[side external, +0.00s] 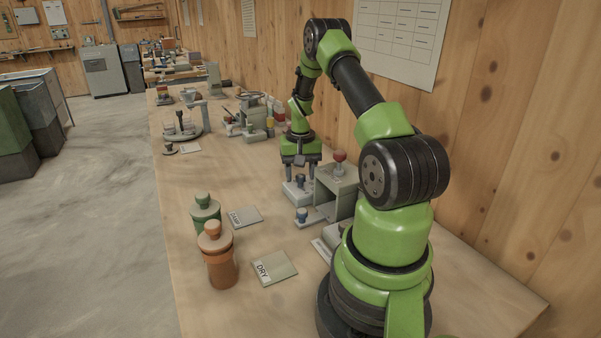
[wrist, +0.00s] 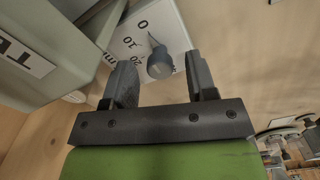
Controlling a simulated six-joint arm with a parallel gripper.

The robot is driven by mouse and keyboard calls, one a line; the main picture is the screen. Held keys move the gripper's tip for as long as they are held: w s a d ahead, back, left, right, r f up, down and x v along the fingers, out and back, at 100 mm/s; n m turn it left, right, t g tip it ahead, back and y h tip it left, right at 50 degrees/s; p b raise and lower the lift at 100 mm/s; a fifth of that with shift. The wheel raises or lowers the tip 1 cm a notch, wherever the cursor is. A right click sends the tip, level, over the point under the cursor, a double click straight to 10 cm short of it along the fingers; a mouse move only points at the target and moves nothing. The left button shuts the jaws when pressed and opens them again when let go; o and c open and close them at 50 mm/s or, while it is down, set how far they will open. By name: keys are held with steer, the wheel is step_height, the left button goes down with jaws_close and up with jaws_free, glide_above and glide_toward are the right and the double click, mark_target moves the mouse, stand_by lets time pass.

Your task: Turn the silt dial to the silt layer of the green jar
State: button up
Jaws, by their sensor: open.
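The green jar (side external: 205,215) stands upright with its lid on at the left of the bench; no silt layer can be made out from here. A dial knob (wrist: 160,65) sits on a white face (wrist: 172,22) marked 0, 10 and 20. Its pointer aims up the picture, close to the 0. The same dial box (side external: 297,192) shows under my gripper (side external: 301,172) in the side view. My gripper (wrist: 161,80) is open, with one finger on each side of the knob and a gap visible at both sides. Any silt label is unreadable.
An orange jar (side external: 218,262) stands in front of the green one. Cards lie beside the jars, one reading DRY (side external: 274,268). A grey-green housing (side external: 338,192) with a red-knobbed lever (side external: 339,157) and a second blue knob (side external: 302,215) stand close to my gripper.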

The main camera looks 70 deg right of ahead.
steer(key=shift+f, duration=0.1)
steer(key=c, duration=0.9)
steer(key=shift+n, duration=2.9)
steer(key=o, duration=0.9)
